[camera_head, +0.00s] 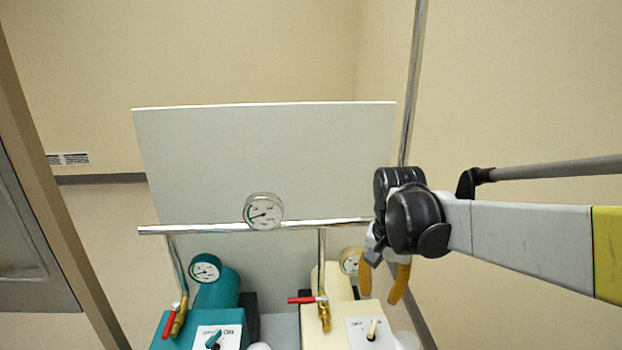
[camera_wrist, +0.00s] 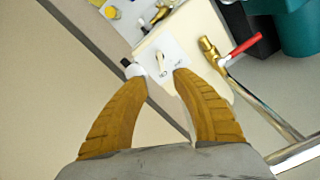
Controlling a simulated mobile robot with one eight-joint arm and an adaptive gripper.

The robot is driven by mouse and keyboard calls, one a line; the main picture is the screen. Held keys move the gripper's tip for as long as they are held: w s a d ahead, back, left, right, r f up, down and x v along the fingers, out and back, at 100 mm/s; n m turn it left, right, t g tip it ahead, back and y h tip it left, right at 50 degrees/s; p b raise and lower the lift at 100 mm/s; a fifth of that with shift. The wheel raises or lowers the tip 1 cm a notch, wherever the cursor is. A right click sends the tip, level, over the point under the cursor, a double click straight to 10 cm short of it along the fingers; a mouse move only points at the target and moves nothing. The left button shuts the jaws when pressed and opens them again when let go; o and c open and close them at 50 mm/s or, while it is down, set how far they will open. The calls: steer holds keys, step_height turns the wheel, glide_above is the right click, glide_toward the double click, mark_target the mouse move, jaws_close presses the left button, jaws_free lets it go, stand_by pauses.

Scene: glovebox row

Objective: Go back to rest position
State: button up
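My gripper (camera_head: 385,283) hangs at the right of the head view, its two orange-yellow fingers pointing down beside the cream pump unit (camera_head: 334,285). In the wrist view, the fingers of my gripper (camera_wrist: 157,85) are spread with a gap between them and nothing held. Beyond the fingertips lies the white switch plate (camera_wrist: 166,60) with a small cream toggle. The fingertips look close to the plate in the picture; I cannot tell the exact distance.
A teal pump unit (camera_head: 222,290) stands left of the cream one. Valves with red handles (camera_head: 302,300) stick out in front. A metal pipe with a gauge (camera_head: 264,211) crosses before a grey panel (camera_head: 270,150). A vertical pole (camera_head: 413,80) rises behind my arm.

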steer(key=s+n+t+b, duration=0.2)
steer(key=s+n+t, duration=0.3)
steer(key=s, duration=0.9)
steer(key=shift+r+n+t, duration=0.25)
steer(key=shift+n+t, duration=0.15)
steer(key=shift+t, duration=0.5)
